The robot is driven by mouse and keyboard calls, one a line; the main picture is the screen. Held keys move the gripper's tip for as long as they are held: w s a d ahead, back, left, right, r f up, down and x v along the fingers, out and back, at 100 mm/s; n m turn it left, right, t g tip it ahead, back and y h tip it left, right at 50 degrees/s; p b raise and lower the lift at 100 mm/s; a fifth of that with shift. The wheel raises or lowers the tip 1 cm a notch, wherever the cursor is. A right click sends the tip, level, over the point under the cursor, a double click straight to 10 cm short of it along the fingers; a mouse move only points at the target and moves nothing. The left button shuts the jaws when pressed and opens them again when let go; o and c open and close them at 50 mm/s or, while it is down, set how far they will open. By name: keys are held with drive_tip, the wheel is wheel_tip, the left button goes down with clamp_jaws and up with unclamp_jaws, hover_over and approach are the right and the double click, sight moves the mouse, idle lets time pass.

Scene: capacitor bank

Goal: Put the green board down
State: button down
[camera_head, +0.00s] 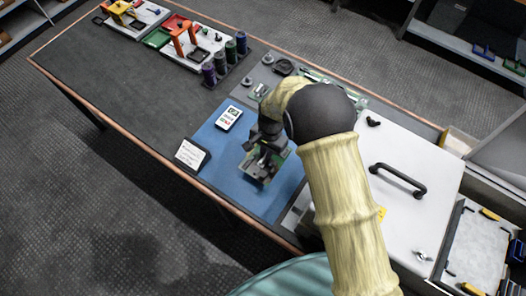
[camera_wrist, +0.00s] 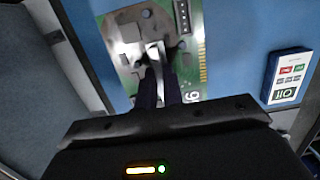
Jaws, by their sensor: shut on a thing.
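The green board (camera_wrist: 190,20) carries grey and dark parts and a gold edge strip. In the head view the green board (camera_head: 268,179) is over the blue mat (camera_head: 228,150), partly hidden by my gripper. My gripper (camera_head: 258,165) points down at the board and is shut on it. In the wrist view my gripper's fingers (camera_wrist: 158,78) meet at a part in the board's middle. I cannot tell whether the board touches the mat or is a little above it.
A small white device (camera_head: 229,117) lies on the mat, and a white sign (camera_head: 191,154) stands at its left edge. A white lidded box (camera_head: 408,170) with a black handle is to the right. Dark spools (camera_head: 220,65) stand farther back. The mat's left part is clear.

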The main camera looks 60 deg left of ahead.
drive_tip(key=shift+f, duration=0.75)
drive_tip(key=shift+f+b, duration=1.35)
drive_tip(key=shift+f, duration=0.55)
drive_tip(key=shift+f, duration=0.15)
drive_tip(key=c, duration=1.5)
unclamp_jaws()
drive_tip(key=shift+c, duration=0.2)
drive_tip(key=r+p, duration=0.2)
drive_tip(key=r, duration=0.2)
drive_tip(key=w+r+p, duration=0.1)
drive_tip(key=r+p, duration=0.1)
drive_tip(key=r, duration=0.2)
drive_tip(key=a+r+p, duration=0.1)
drive_tip(key=r+p, duration=0.2)
drive_tip(key=r, duration=0.1)
drive_tip(key=shift+w+r, duration=0.15)
drive_tip(key=shift+w, duration=0.2)
